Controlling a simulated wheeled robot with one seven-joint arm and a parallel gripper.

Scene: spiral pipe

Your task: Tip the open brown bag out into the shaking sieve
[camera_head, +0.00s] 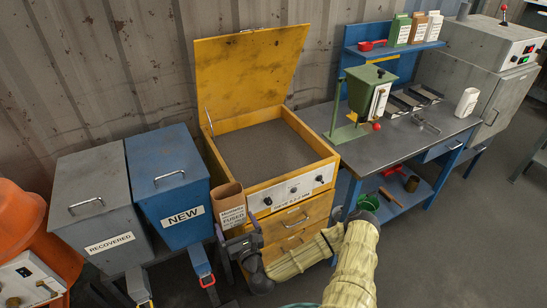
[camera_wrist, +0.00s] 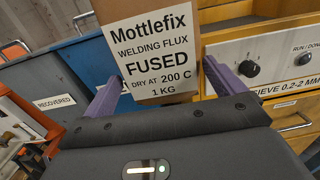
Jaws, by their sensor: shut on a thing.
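The open brown bag (camera_head: 230,205) is labelled Mottlefix welding flux, fused, and stands upright in my gripper (camera_head: 240,243). The gripper is shut on it, with a purple finger on each side of the bag in the wrist view (camera_wrist: 155,55). The bag is in front of the sieve's left front corner, with its open top near the rim height. The sieve (camera_head: 318,147) is a yellow box with its lid raised and a dark grey, grainy-looking bed inside. Its front panel (camera_wrist: 265,58) with knobs shows right of the bag in the wrist view. The bag's contents are hidden.
A blue bin marked NEW (camera_head: 168,185) and a grey bin marked RECOVERED (camera_head: 103,205) stand left of the sieve, both lidded. The raised yellow lid (camera_head: 248,68) stands behind the bed. A workbench (camera_head: 400,135) with a green hopper (camera_head: 368,90) stands to the right.

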